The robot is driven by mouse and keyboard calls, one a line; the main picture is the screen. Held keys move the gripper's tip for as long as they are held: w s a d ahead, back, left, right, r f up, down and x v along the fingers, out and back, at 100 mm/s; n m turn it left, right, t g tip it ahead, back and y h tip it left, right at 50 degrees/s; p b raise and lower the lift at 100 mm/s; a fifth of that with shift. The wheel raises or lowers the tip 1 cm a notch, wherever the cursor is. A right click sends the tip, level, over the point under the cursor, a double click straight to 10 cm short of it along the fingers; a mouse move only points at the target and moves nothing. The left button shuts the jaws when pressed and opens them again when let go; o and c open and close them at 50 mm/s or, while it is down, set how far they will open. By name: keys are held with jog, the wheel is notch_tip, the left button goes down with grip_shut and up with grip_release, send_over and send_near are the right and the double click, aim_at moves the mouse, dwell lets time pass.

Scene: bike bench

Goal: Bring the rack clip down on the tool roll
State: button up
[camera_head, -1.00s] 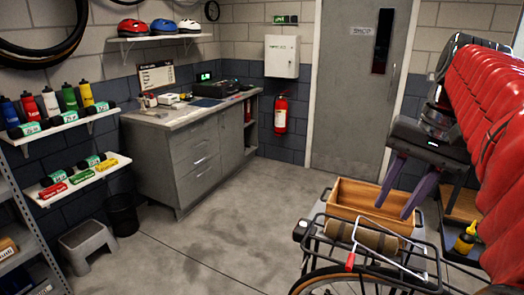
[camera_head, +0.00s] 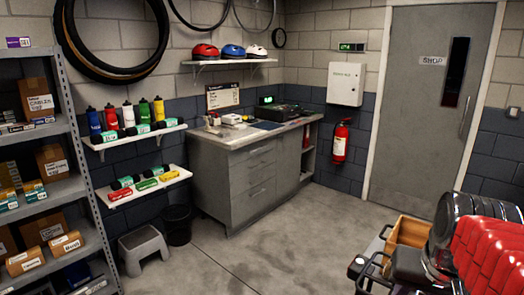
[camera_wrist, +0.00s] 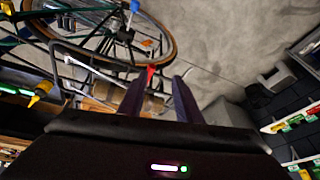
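In the wrist view, the rack clip's red tip (camera_wrist: 151,70) shows just beyond and between the ends of my gripper's two purple fingers. My gripper (camera_wrist: 157,88) is open, with a clear gap between the fingers and nothing held. The brown tool roll (camera_wrist: 108,92) lies on the bike's rear rack, partly hidden behind the left finger. I cannot tell whether the clip touches the roll.
A wooden box (camera_head: 408,234) stands by the rack. The bike wheel (camera_wrist: 165,40) is beyond it in the wrist view. Loaded shelving (camera_head: 75,190) stands at left, a grey stool (camera_head: 143,245) and black bin (camera_head: 177,224) near it. The middle floor is clear.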

jog(key=s+a+f+n+t, duration=0.1)
jog(key=s+a+f+n, duration=0.1)
jog(key=a, duration=0.5)
jog(key=s+a+f+n+y, duration=0.1)
jog(key=s+a+f+n, duration=0.1)
jog(key=a, duration=0.5)
jog(key=shift+n+t, duration=0.4)
jog(key=shift+n, duration=0.2)
jog(key=shift+s+d, duration=0.1)
jog(key=shift+c, duration=0.2)
